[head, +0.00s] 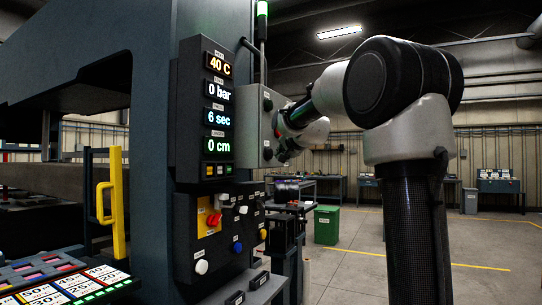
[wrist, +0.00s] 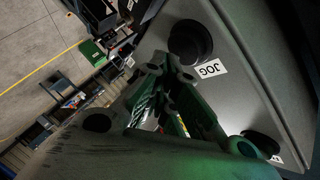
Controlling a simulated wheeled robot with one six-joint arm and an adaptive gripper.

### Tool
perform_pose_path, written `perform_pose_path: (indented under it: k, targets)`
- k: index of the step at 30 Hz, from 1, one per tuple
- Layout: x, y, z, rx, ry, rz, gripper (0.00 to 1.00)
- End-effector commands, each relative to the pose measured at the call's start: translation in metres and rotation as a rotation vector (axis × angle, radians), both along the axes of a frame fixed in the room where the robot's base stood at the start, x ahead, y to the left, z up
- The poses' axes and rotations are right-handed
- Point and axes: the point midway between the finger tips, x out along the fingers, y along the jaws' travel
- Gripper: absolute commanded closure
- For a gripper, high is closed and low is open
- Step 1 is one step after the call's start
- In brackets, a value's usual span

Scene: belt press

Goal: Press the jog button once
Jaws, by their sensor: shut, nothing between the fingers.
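The jog button (wrist: 188,42) is a round black knob on a grey panel face in the wrist view, beside a white label reading JOG (wrist: 211,69), which appears upside down. My gripper (wrist: 166,66) is shut and empty, its fingertips just below the button in the picture. I cannot tell whether they touch it. In the head view a grey control box (head: 259,125) with dark round knobs hangs on the press's side, and my wrist is close to its right side. My fingertips are not clearly visible there.
A second dark knob (wrist: 262,143) sits lower right on the same panel in the wrist view.

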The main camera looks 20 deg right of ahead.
Motion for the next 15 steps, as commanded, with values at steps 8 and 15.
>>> perform_pose_path:
  k: [8,15]
  targets:
    - [-0.0027,-0.0015,0.0005,0.000,-0.002,0.001,1.00]
    - [-0.0073,-0.0062,0.0009,0.000,-0.001,-0.002,1.00]
